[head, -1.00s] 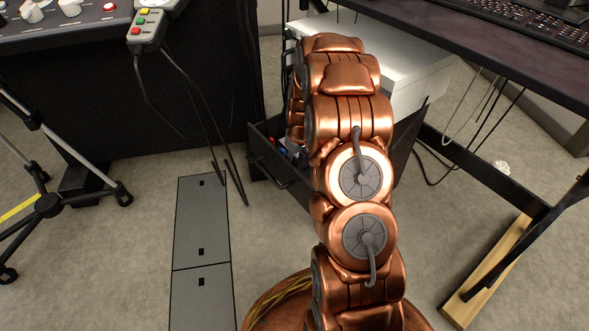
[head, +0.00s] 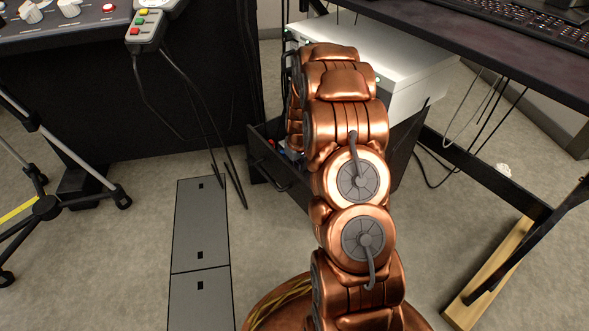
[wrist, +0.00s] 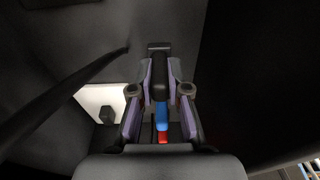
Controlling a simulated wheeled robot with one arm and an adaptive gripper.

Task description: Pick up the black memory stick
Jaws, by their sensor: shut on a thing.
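In the wrist view my gripper (wrist: 161,78) is shut on a dark, narrow piece between its fingertips, which looks like the black memory stick (wrist: 160,72). A blue piece (wrist: 162,115) and a red piece (wrist: 162,138) show between the fingers, nearer the palm in the picture; I cannot tell how far below they are. In the head view my copper arm reaches over the open black drawer (head: 272,172) and hides my gripper and the stick.
A white box (head: 410,65) stands above and behind the drawer. A dark desk (head: 480,50) with a keyboard (head: 530,28) is at upper right. A tripod (head: 48,205) stands at left. Cables hang on both sides. Carpet (head: 130,240) is open at lower left.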

